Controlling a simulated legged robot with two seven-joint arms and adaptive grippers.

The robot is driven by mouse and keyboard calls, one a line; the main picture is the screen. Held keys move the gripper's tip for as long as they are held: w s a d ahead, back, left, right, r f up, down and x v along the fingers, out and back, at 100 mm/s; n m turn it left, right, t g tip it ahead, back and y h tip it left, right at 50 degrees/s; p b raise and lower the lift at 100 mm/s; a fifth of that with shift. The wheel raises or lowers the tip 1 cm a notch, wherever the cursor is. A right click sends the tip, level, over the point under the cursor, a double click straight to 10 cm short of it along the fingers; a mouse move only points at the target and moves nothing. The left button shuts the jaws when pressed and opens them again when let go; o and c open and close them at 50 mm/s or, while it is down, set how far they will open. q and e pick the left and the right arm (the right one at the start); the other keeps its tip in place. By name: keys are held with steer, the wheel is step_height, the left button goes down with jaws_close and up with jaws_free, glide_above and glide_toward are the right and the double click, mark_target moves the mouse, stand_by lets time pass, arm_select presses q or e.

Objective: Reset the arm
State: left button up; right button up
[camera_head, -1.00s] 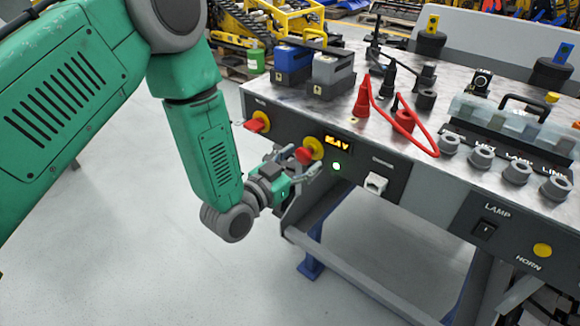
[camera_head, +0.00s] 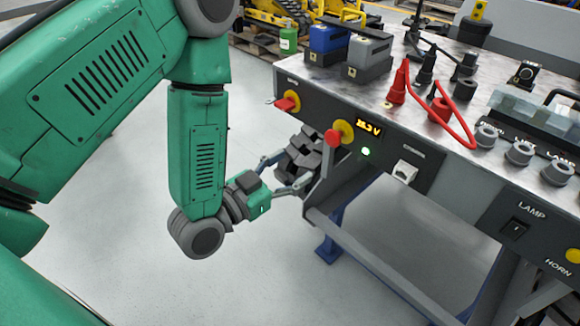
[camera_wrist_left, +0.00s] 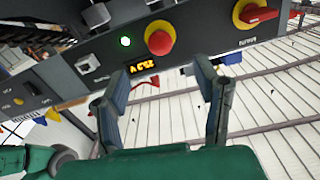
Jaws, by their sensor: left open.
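My left gripper (camera_head: 300,166) is open in front of and below the bench's front panel, with nothing seen between its fingers. In the left wrist view its two dark fingers (camera_wrist_left: 160,80) stand apart, pointing at the panel. A red mushroom button on a yellow base (camera_head: 334,137) is on the panel, just beyond and above the fingertips; it also shows in the left wrist view (camera_wrist_left: 159,38). The fingers appear clear of it. A red rotary switch (camera_head: 288,103) sits left of it. The voltage display (camera_head: 370,130) and a green lamp (camera_head: 365,152) are lit. My right gripper is not seen.
The bench top (camera_head: 350,92) carries two battery-like blocks (camera_head: 328,42), red and black plugs with a red cable (camera_head: 455,128), and grey sockets (camera_head: 520,152). A bench rail (camera_head: 365,265) runs below the panel. Open floor (camera_head: 270,265) lies left of the bench.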

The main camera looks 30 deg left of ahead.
arm_select(q)
steer(key=s+a+f+n+g+y+p, duration=0.2)
steer(key=s+a+f+g+y+p, duration=0.15)
steer(key=s+f+g+p, duration=0.5)
steer(key=s+a+f+n+g+y+p, duration=0.1)
steer(key=s+g, duration=0.3)
steer(key=s, duration=0.4)
steer(key=s+a+f+n+g+y+p, duration=0.1)
steer(key=s+g, duration=0.3)
steer(key=s, duration=0.4)
steer(key=shift+a+f+n+y, duration=0.4)
steer(key=shift+a+f, duration=0.25)
steer(key=shift+f, duration=0.1)
steer(key=shift+o, duration=0.5)
